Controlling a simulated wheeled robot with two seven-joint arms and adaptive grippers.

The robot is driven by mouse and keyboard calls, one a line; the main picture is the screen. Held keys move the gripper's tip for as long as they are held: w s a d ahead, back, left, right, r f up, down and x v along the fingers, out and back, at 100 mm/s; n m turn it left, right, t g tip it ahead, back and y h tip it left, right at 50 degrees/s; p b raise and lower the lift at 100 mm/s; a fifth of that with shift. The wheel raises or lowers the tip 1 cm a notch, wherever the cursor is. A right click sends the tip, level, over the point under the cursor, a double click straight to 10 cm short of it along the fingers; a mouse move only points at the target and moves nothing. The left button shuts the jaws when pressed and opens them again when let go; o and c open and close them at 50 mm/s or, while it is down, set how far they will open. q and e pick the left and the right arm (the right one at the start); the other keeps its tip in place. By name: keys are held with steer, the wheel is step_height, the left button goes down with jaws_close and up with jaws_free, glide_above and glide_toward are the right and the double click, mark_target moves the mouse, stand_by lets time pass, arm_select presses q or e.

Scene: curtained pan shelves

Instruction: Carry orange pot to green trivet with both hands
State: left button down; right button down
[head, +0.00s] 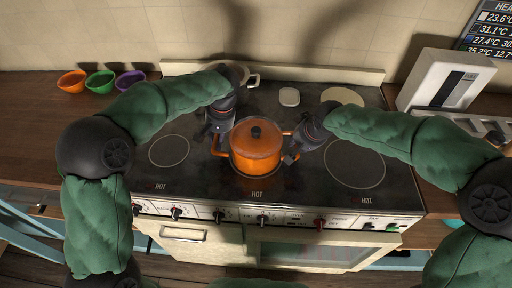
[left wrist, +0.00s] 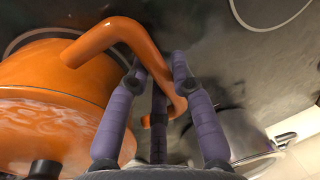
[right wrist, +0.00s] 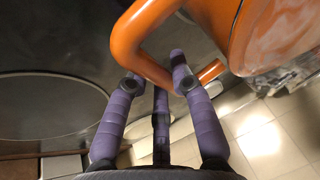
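The orange pot (head: 256,146) stands upright with its lid on, on the middle front of the black cooktop. It has a handle on each side. My left gripper (head: 219,124) is at its left handle, and the left wrist view shows the fingers around that handle (left wrist: 105,35). My right gripper (head: 296,147) is at its right handle, with fingers around that handle (right wrist: 135,30) in the right wrist view. Both grippers look shut on the handles. I cannot make out a green trivet for certain; a pale disc (head: 343,96) lies at the back right of the cooktop.
Orange (head: 72,82), green (head: 100,82) and purple (head: 130,80) bowls stand on the left counter. A metal pot (head: 246,76) and a small white dish (head: 289,97) are behind the orange pot. A white appliance (head: 445,82) stands right. Front left and right burners are clear.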

arm_select(q)
steer(key=shift+r, duration=0.15)
arm_select(e)
steer(key=shift+w+r, duration=0.1)
steer(key=shift+r, duration=0.1)
